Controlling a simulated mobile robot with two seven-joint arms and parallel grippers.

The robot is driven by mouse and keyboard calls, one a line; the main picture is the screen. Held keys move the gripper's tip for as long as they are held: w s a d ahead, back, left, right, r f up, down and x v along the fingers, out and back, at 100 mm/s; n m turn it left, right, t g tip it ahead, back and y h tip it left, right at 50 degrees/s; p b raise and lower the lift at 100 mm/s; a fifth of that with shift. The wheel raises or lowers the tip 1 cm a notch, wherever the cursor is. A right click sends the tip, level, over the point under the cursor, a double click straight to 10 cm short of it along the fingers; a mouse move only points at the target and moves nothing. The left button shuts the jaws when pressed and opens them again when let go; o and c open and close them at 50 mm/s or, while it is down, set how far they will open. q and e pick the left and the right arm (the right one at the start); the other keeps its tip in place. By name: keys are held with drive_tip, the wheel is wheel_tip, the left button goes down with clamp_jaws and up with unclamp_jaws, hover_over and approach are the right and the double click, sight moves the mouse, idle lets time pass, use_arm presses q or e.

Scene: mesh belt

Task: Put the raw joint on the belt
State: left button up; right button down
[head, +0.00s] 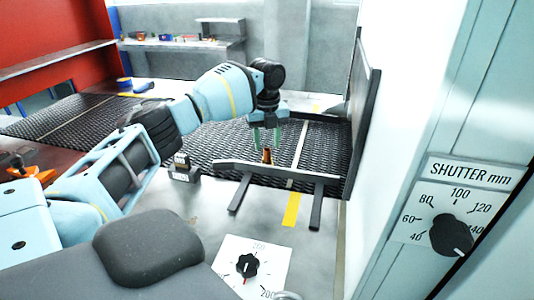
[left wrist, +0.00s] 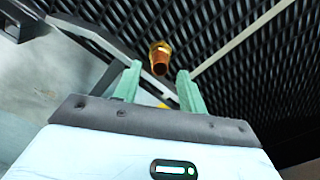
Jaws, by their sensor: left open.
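The raw joint (head: 267,156) is a small brass and copper-coloured fitting. It appears to stand on the dark mesh belt (head: 222,139), just behind the front rail. In the left wrist view the joint (left wrist: 160,58) shows against the mesh, just beyond the fingertips and roughly midway between them. My left gripper (head: 268,138) points down above the joint, with its green fingers apart. In the left wrist view the fingers (left wrist: 156,77) are open with clear space between them and the joint. The joint's base is hard to make out. My right gripper is not in view.
A grey guide rail (head: 285,172) runs along the belt's front edge. A dark upright panel (head: 362,120) stands at the belt's right end. A small block-like device (head: 182,168) sits on the metal table. A shutter dial (head: 451,235) and another knob (head: 246,265) are nearer.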

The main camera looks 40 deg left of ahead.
sight(267, 150)
use_arm(q)
wheel_tip(267, 150, up, 6)
drive_tip(key=shift+f, duration=0.1)
